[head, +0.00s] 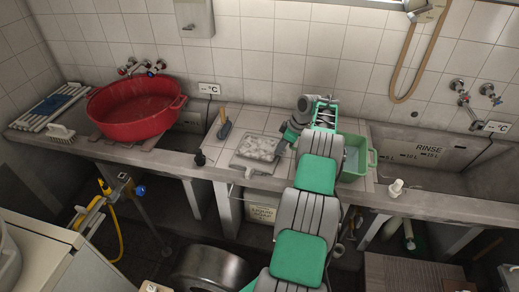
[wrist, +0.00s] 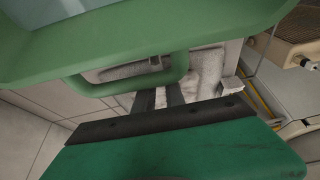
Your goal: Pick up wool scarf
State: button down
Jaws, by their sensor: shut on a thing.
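The wool scarf (head: 257,147) is a pale grey-white, folded bundle on a light grey tray-like piece (head: 250,165) on the counter. In the wrist view its white, fuzzy surface (wrist: 207,68) shows beyond a green handle. My gripper (head: 280,148) reaches down at the scarf's right edge in the head view. In the wrist view the dark fingers of my gripper (wrist: 160,97) are close together with white material at their tips, shut on the scarf. The exact grip is partly hidden by the green handle.
A green basin (head: 372,158) stands just right of my gripper; its rim and handle (wrist: 183,65) crowd the wrist view. A brush (head: 224,130) lies left of the scarf. A red tub (head: 130,110) stands farther left. A rinse sink (head: 430,160) is at right.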

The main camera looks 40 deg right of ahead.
jog(key=shift+a+f, duration=0.1)
jog(key=shift+a, duration=0.1)
jog(key=shift+r, duration=0.3)
notch_tip(320, 180, up, 3)
jog(key=shift+f, duration=0.2)
jog(key=shift+s+a+r+b, duration=0.15)
jog(key=shift+b, duration=0.65)
jog(key=s+a+r+b, duration=0.6)
jog(key=a+r, duration=0.3)
jog(key=a, duration=0.2)
jog(key=shift+s+r, duration=0.3)
jog(key=shift+s, duration=0.35)
jog(key=shift+a, duration=0.1)
